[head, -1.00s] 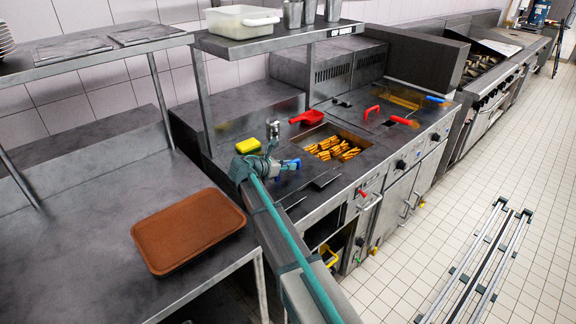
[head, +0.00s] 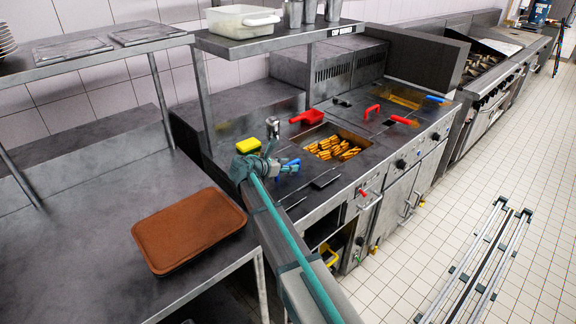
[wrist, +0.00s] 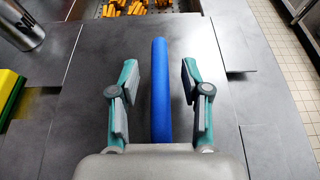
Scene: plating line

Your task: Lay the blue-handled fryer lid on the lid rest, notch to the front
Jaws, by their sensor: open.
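The lid's blue handle (wrist: 161,95) runs upright through the middle of the wrist view, between the two fingers of my open gripper (wrist: 160,80). A gap shows on each side of it, so the fingers are not closed on it. A flat dark grey plate (wrist: 85,100) lies under the handle and looks like the lid. Its notch cannot be made out. In the head view my gripper (head: 284,166) is low over the counter, left of the chip well, with bits of blue handle (head: 294,163) showing beside it. My arm and gripper hide much of the lid. I cannot identify the lid rest with certainty.
The chip well (head: 334,148) lies just beyond my gripper. A yellow sponge (head: 249,145), a steel cup (head: 273,128) and a red scoop (head: 307,117) stand nearby. Red handles (head: 372,110) are farther right. A shelf (head: 280,39) overhangs the back. A brown tray (head: 190,228) lies on the left table.

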